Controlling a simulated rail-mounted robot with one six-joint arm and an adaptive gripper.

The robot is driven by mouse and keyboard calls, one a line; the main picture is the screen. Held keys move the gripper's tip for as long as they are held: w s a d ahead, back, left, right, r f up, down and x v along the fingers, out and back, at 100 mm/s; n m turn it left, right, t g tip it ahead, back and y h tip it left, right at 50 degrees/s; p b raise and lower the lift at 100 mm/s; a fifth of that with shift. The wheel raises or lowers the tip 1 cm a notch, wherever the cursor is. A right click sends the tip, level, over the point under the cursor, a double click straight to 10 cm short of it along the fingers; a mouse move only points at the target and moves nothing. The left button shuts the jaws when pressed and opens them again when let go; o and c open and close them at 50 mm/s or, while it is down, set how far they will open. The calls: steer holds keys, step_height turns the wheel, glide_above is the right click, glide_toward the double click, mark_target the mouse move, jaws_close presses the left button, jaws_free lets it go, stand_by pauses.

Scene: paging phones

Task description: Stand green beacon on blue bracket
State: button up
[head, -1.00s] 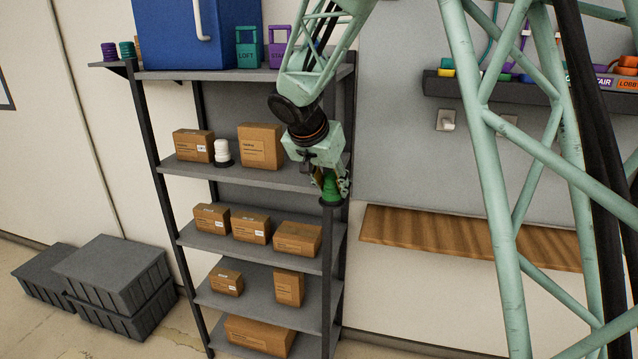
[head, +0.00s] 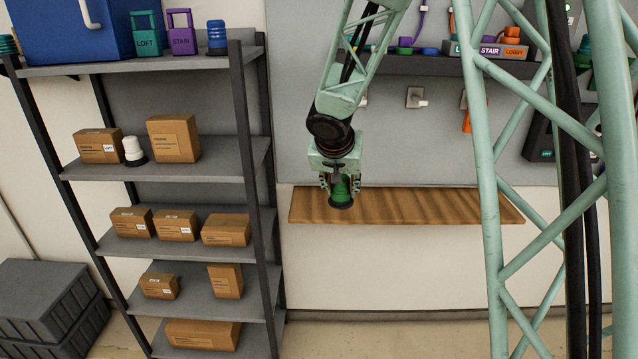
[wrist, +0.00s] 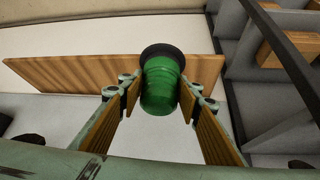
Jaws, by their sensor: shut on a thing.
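The green beacon (head: 341,192) has a ribbed green body and a wide black base. My gripper (head: 341,182) is shut on its green body and holds it roughly upright in the air, base down, in front of the wooden wall shelf. In the wrist view the beacon (wrist: 160,88) sits between the two finger pads, with the black base at the far end. I cannot make out a blue bracket for certain.
The wooden shelf (head: 430,205) is bare. A labelled dark ledge (head: 490,48) is on the wall.

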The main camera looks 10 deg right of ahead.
steer(key=s+d+f+b, duration=0.2)
steer(key=d+f+b, duration=0.3)
steer(key=d+f, duration=0.4)
steer(key=d, duration=0.4)
steer(key=shift+f, duration=0.25)
steer(key=shift+s+d, duration=0.1)
